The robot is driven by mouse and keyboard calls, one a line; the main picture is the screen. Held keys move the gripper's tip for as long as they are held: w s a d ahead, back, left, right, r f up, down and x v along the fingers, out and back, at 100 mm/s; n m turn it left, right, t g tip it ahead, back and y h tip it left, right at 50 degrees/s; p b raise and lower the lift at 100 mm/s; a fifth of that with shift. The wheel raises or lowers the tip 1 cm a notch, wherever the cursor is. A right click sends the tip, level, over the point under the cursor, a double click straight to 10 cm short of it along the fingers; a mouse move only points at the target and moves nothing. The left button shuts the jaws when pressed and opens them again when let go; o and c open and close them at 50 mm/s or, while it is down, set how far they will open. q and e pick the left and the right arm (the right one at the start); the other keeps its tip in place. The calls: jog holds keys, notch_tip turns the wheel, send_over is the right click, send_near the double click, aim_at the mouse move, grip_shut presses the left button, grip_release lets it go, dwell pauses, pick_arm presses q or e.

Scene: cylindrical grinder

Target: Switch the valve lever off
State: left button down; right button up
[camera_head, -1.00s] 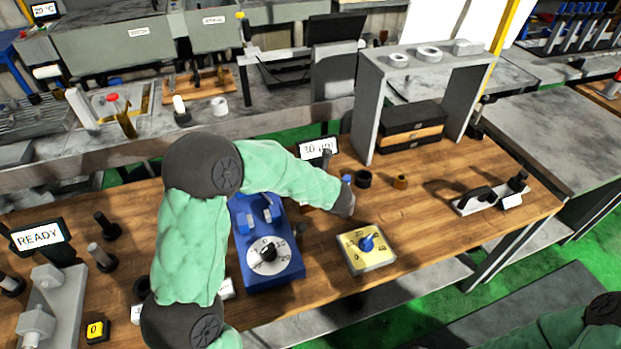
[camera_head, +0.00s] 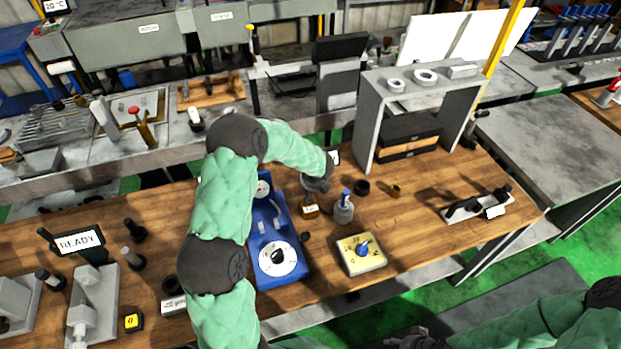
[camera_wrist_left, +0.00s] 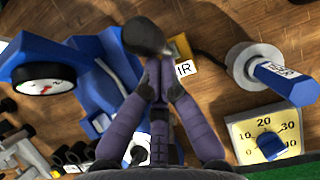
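The small brass valve block (camera_head: 309,207) with a white tag stands on the bench, right of the blue device; in the left wrist view its tag (camera_wrist_left: 184,68) ends in "IR". My left gripper (camera_head: 318,186) is above and just behind it. In the left wrist view its fingertips (camera_wrist_left: 158,72) are close together, beside the block. A dark rounded part (camera_wrist_left: 147,38) lies at the tips; I cannot tell whether it is the valve lever or whether it is gripped. Something dark at the head view's bottom edge may be my right gripper (camera_head: 412,339); its fingers are unclear.
The blue device with a white dial (camera_head: 278,260) is left of the gripper. A grey cylinder with a blue handle (camera_head: 345,198) stands close on the right, with a yellow dial box (camera_head: 361,254) in front. A grey arch (camera_head: 365,125) stands behind.

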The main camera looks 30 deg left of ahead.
pick_arm(q)
jog(key=shift+w+a+p, duration=0.6)
jog(key=shift+a+p, duration=0.2)
jog(key=shift+p, duration=1)
pick_arm(e)
jog(key=shift+r, duration=2.2)
